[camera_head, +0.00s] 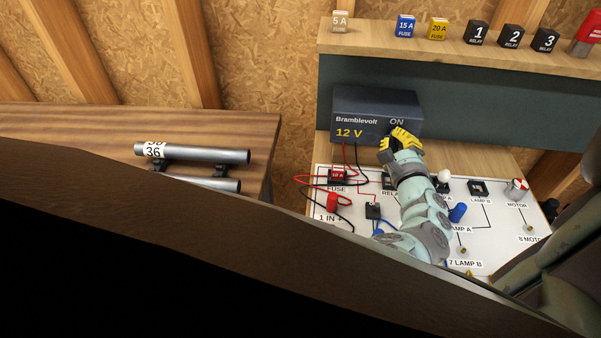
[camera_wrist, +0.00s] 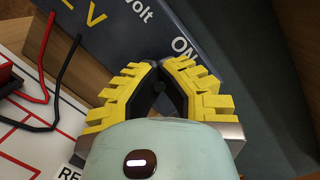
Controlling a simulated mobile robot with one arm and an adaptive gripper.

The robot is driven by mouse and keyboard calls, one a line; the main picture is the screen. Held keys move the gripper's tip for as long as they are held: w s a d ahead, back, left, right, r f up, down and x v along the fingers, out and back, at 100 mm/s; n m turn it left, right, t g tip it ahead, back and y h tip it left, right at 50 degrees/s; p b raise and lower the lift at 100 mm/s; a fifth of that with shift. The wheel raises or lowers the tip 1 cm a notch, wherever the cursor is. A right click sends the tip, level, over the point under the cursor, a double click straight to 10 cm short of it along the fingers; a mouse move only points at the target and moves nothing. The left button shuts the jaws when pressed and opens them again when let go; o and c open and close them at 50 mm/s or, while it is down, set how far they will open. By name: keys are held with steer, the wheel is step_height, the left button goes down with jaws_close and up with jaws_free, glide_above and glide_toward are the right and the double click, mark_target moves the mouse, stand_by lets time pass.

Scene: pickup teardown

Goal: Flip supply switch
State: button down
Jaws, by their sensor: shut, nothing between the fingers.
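The supply is a dark box (camera_head: 350,107) marked "Bramblevolt 12 V" at the back of the bench. Its front also shows in the wrist view (camera_wrist: 122,32), with an "ON" label at its right end. My gripper (camera_head: 396,132) has yellow fingers and is at the right part of the supply's front, just below the "ON" label. In the wrist view my gripper (camera_wrist: 159,66) has its fingertips together, with nothing between them, close to the supply face beside "ON". The switch itself is hidden behind the fingertips; I cannot tell its position or whether I touch it.
A white circuit board (camera_head: 320,240) with a red fuse holder (camera_head: 338,176), wires and lamps lies below the supply. A shelf (camera_head: 440,52) above holds fuses and relays. A side table (camera_head: 60,125) with metal tubes (camera_head: 205,153) stands left.

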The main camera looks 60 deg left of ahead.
steer(key=y+b, duration=0.1)
steer(key=b, duration=0.2)
steer(key=shift+f+t, duration=0.3)
steer(key=shift+f, duration=0.1)
steer(key=shift+r, duration=0.3)
steer(key=c, duration=1.7)
jaws_free()
steer(key=o, duration=0.3)
steer(key=shift+o, duration=0.2)
steer(key=v, duration=0.6)
steer(key=shift+s+d+f, duration=0.1)
steer(key=shift+d+f, duration=0.1)
steer(key=shift+s+d, duration=0.35)
steer(key=shift+d, duration=0.05)
